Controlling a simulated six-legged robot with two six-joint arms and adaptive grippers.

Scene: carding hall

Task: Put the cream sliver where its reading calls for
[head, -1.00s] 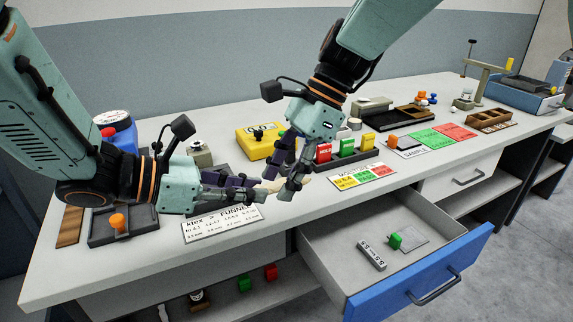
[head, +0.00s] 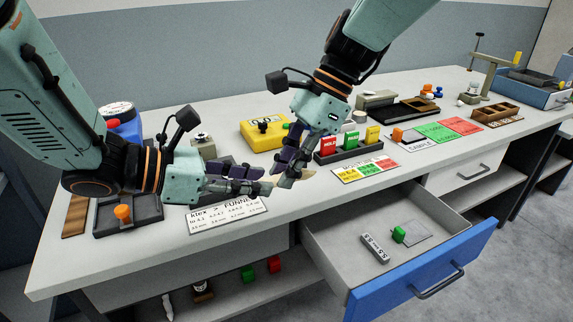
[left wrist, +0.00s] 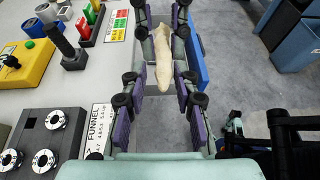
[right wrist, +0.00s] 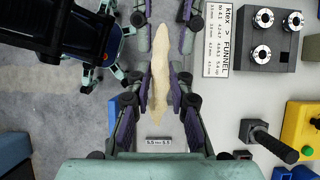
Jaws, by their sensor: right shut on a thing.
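The cream sliver (right wrist: 161,72) is a pale, tapered strip. My right gripper (head: 290,180) is shut on it above the front edge of the bench, near the open drawer. In the left wrist view the sliver (left wrist: 163,62) runs from the right gripper's fingers down between my left fingers. My left gripper (head: 270,186) is open around the sliver's free end, with gaps on both sides. The white FUNNEL card (head: 228,214) lies on the bench below my left gripper; its small print is hard to read.
The blue-fronted drawer (head: 425,270) is open, holding a grey marked block (head: 375,247) and a green piece (head: 399,235). A yellow device (head: 263,132) and a rack with red, green and yellow blocks (head: 350,154) stand behind. Coloured mats (head: 436,134) and a wooden tray (head: 495,113) lie right.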

